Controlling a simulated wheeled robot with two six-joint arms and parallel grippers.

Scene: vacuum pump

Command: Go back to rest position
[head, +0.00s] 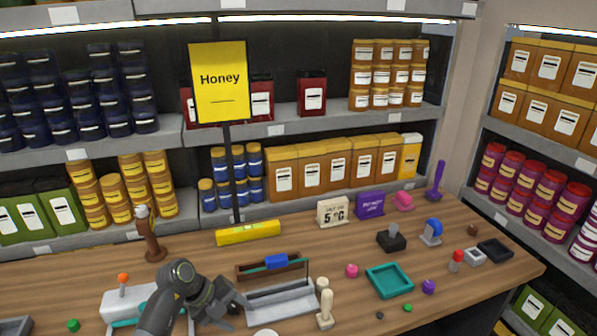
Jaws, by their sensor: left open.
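My left gripper (236,301) is low in the head view, left of the middle, over the front part of the wooden table. It is open, and I see nothing held in it. It is beside the left end of a light grey tray-like holder (283,303); I cannot tell whether they touch. My dark left arm covers part of a white device (121,301) with an orange-red knob. My right gripper is not in view.
The wooden table (190,250) holds a brown bottle-like item (153,243), a yellow Honey sign (220,82), a pale peg figure (325,309), a teal tray (389,281) and several small items. Stocked shelves stand behind and at right.

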